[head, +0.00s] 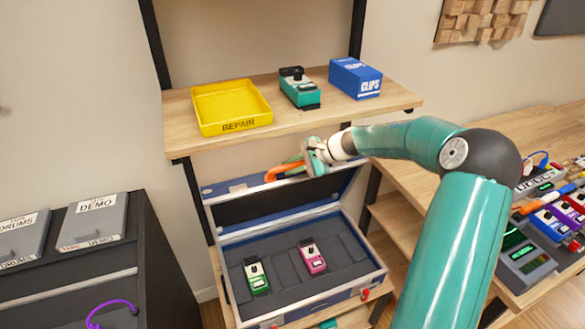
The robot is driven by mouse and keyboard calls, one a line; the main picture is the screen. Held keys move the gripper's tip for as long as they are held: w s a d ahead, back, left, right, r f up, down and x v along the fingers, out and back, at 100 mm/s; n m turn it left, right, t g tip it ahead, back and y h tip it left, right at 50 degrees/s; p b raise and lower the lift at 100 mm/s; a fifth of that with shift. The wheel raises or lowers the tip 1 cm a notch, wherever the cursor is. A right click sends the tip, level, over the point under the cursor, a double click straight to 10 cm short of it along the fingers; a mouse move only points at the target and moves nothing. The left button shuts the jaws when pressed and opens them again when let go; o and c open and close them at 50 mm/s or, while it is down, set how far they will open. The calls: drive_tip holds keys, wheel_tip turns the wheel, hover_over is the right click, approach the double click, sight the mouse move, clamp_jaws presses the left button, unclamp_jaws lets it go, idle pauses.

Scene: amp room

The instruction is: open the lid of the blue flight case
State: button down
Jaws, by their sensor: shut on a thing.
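The blue flight case (350,292) stands on a lower shelf with its dark padded inside showing. Its lid (275,206) is raised and stands steeply up at the back of the case, under the upper shelf. An orange handle (283,170) sits at the lid's top edge. My gripper (305,160) is at the handle's right end and shut on it; the fingertips are partly hidden. A green pedal (256,276) and a pink pedal (312,256) lie in the case.
The upper shelf (400,98) is close above the lid and my gripper. It holds a yellow repair tray (232,106), a teal pedal (299,88) and a blue clips box (355,78). A pedal-covered table (520,125) is right; a dark cabinet (150,250) is left.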

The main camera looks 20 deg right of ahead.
drive_tip(key=shift+d, duration=0.1)
drive_tip(key=c, duration=1.3)
unclamp_jaws()
drive_tip(key=shift+s, duration=0.1)
